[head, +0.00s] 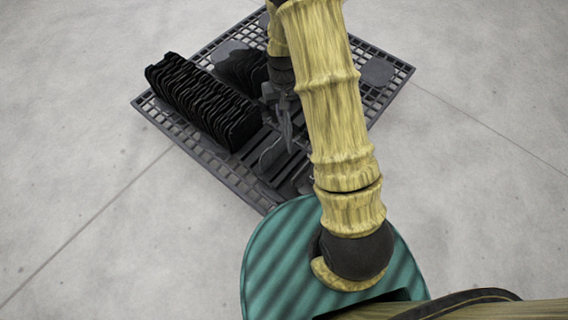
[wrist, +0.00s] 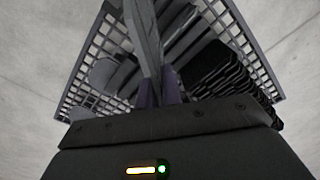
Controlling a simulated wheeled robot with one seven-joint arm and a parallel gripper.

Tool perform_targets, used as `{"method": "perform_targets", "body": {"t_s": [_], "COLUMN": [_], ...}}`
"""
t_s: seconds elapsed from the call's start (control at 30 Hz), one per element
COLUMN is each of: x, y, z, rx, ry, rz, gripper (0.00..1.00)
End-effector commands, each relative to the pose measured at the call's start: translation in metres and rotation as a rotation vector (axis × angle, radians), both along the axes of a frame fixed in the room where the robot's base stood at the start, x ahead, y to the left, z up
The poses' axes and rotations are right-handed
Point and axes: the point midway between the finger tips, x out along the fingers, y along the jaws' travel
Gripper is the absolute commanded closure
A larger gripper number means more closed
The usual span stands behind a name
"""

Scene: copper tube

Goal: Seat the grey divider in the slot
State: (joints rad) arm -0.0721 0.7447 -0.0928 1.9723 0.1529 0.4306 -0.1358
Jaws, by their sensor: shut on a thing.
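My gripper (head: 281,97) is over the middle of a dark grid tray, partly hidden behind my arm in the head view. It is shut on a thin grey divider (head: 286,130). In the wrist view the divider (wrist: 145,38) stands out lengthwise from between the two fingers (wrist: 160,92). Dark slotted bars (head: 262,177) lie on the tray's near part, below the held divider. Which slot is free, and whether the divider's lower end touches the bars, I cannot tell.
A long row of black upright plates (head: 204,101) stands left of my gripper, with a shorter dark group (head: 241,67) behind it. A flat grey round piece (head: 377,71) lies at the tray's right corner. The grid tray (head: 402,77) sits on bare concrete floor.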

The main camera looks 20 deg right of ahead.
Motion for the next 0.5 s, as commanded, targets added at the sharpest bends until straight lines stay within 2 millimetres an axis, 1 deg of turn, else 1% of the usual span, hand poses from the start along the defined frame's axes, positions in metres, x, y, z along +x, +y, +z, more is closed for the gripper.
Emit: {"method": "perform_targets", "body": {"t_s": [0.17, 0.27, 0.37, 0.5], "x": [0.000, -0.001, -0.003, -0.007], "y": [-0.004, -0.004, -0.002, -0.001], "z": [0.000, -0.004, -0.012, -0.031], "rx": [0.000, 0.000, 0.000, -0.001], "ry": [0.000, 0.000, 0.001, 0.001], "rz": [-0.009, -0.032, -0.094, -0.260], "gripper": [1.00, 1.00, 1.00, 1.00]}}
